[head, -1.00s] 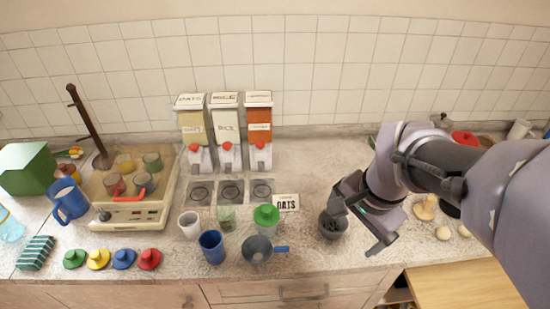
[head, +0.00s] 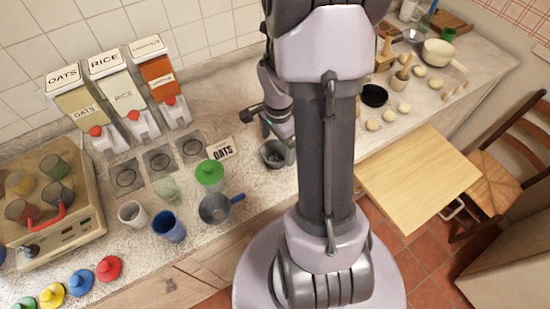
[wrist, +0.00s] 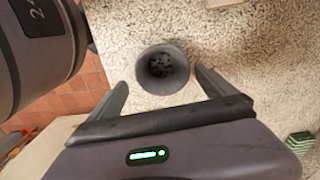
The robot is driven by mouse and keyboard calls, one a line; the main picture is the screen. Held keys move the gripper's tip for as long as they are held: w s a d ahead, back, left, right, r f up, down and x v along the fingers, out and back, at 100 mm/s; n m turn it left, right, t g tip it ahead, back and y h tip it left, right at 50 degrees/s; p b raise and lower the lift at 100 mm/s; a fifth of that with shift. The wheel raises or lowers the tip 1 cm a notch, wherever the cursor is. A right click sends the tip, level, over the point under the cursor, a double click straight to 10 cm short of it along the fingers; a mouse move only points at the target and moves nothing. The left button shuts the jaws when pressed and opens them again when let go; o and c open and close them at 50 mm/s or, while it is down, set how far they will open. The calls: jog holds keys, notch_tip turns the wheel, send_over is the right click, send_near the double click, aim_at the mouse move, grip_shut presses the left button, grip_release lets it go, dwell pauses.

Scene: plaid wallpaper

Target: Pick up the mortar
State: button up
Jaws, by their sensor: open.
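The mortar is a dark grey round vessel with dark lumps inside. It stands on the counter in the head view (head: 276,161), partly hidden by my arm. In the wrist view the mortar (wrist: 163,87) is at the upper middle. My gripper (wrist: 161,82) is open, with one finger on each side of the mortar's near rim and nothing held. From these views I cannot tell how high the fingertips are above it.
A black bowl (head: 374,96) and several pale round pieces lie to the right. A wooden board (head: 418,178) juts out at the front.

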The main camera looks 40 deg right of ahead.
aim_at(275, 158)
jog(key=f, duration=0.1)
jog(key=f+b, duration=0.1)
jog(key=f, duration=0.3)
jog(key=shift+w+a+f+b, duration=0.15)
jog(key=shift+w+b, duration=0.2)
jog(key=shift+b, duration=0.05)
jog(key=c, duration=2)
jog(key=shift+o, duration=0.2)
jog(key=shift+r, duration=0.2)
